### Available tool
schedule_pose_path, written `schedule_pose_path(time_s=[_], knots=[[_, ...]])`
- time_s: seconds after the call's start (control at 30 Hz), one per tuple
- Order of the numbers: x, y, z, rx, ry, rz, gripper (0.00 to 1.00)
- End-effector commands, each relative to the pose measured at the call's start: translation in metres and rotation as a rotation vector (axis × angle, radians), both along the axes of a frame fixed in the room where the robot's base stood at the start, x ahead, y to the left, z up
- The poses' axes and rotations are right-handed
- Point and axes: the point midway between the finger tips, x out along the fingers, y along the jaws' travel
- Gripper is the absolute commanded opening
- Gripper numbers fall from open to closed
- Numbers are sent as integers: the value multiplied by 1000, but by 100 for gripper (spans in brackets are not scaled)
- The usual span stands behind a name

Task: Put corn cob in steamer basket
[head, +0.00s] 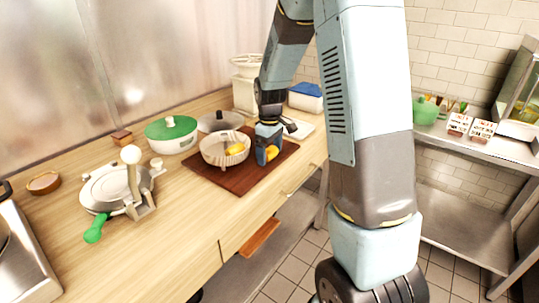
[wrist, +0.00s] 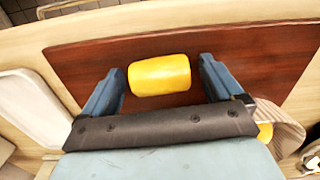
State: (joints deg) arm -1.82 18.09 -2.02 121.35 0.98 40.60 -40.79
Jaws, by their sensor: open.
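A short yellow corn cob (wrist: 160,75) lies on a dark red-brown board (wrist: 80,62) in the wrist view. My gripper (wrist: 161,68) is open, with one finger on each side of the cob and a gap to both. In the head view my gripper (head: 266,158) is low over the board, and the cob (head: 272,152) shows partly behind it. The pale ribbed steamer basket (head: 214,155) stands on the board just left of my gripper. Another yellow piece (head: 236,150) shows in the basket. The basket is partly cut off at the wrist view's right (wrist: 283,112).
A green-lidded pot (head: 171,133) and a grey-lidded pan (head: 220,121) stand behind the basket. A white press with a green handle (head: 118,190) is at left. A white tray (wrist: 30,108) lies beside the board. The counter's front edge is close by.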

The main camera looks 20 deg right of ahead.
Motion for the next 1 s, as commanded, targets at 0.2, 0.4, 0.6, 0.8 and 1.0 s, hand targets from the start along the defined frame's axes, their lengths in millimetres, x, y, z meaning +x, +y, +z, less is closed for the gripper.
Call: schedule_pose_path(time_s=[0.2,0.4,0.6,0.8,1.0], knots=[[0,0,0,0,0,0,92],[0,0,0,-1,-1,0,73],[0,0,0,-1,-1,1,53],[0,0,0,0,-1,1,34],[0,1,1,0,-1,1,33]])
